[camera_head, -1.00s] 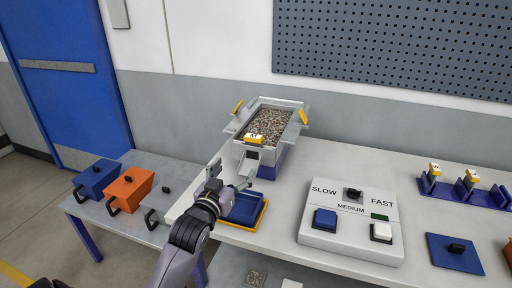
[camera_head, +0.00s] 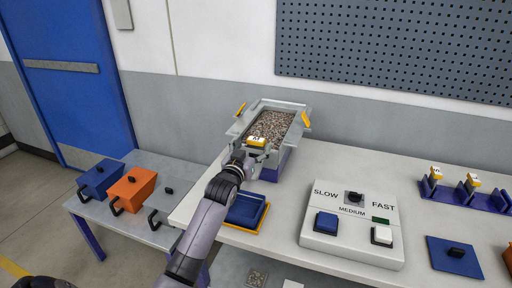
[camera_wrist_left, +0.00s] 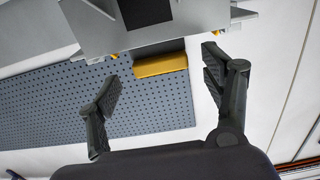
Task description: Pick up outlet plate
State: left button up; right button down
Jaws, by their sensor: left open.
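The outlet plate seems to be the piece with a yellow grip and white label (camera_head: 257,141) at the front end of the grey gravel-filled tray (camera_head: 304,107). My left gripper (camera_head: 243,157) is just in front of and below that grip, partly hidden by its own wrist. In the left wrist view the yellow grip (camera_wrist_left: 160,64) shows between and slightly beyond the open fingers (camera_wrist_left: 160,75), with nothing held. The grey plate body (camera_wrist_left: 140,20) is at the top of that view.
A blue bin in a yellow tray (camera_head: 246,210) stands below my left wrist. A control box (camera_head: 350,225) is to the right, with a blue plate (camera_head: 454,255) beyond it. Blue (camera_head: 100,178), orange (camera_head: 132,188) and grey bins stand on the lower left table.

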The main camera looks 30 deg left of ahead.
aim_at(255, 141)
pick_arm(q)
jog(key=shift+x, duration=1.95)
jog(key=shift+r, duration=0.1)
jog(key=c, duration=1.2)
jog(key=shift+c, duration=0.3)
jog(key=shift+r, duration=0.15)
